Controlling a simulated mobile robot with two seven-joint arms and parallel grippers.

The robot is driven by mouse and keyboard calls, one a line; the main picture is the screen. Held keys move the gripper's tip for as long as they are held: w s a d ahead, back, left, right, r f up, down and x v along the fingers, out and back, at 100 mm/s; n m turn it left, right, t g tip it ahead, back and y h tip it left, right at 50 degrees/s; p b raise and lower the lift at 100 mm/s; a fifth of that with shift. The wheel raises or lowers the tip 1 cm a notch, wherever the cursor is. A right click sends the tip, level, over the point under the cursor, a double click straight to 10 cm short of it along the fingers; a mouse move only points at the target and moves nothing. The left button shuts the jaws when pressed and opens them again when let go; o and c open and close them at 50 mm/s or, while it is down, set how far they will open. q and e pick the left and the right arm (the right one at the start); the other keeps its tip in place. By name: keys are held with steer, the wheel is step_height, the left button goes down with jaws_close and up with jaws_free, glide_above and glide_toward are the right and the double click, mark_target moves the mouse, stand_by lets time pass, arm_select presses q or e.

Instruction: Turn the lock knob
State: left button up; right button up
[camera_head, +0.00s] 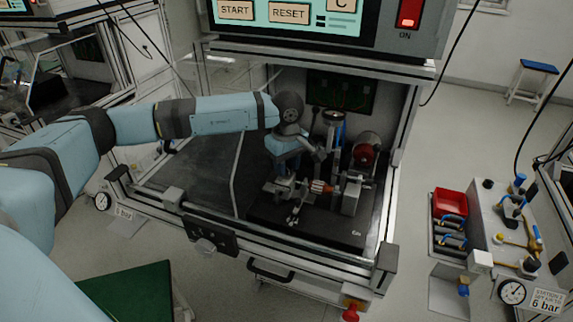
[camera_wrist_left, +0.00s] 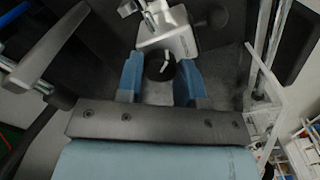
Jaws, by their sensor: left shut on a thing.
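My left gripper (camera_head: 284,172) reaches down into the open test cabinet at the left end of the fixture (camera_head: 349,198). In the left wrist view its two blue fingers (camera_wrist_left: 160,82) stand on either side of a round dark knob (camera_wrist_left: 160,66) and are shut on it. The knob sits at the near end of a light grey housing (camera_wrist_left: 168,32). In the head view the gripper and wrist hide the knob. A part with orange-copper windings (camera_head: 320,187) lies in the fixture just right of the gripper. My right gripper is in neither view.
The cabinet's front rail (camera_head: 290,247) and right post (camera_head: 401,150) frame the opening. A control panel (camera_head: 290,17) overhangs it. A dark red round part (camera_head: 365,152) stands right of the fixture. A side bench (camera_head: 505,225) with a red bin (camera_head: 450,203) is at right.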

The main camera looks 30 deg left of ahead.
mark_target(287, 167)
arm_select(q)
steer(key=o, duration=0.9)
step_height(287, 167, up, 14)
steer(key=shift+f, duration=0.1)
steer(key=shift+s, duration=0.1)
stand_by(0.5)
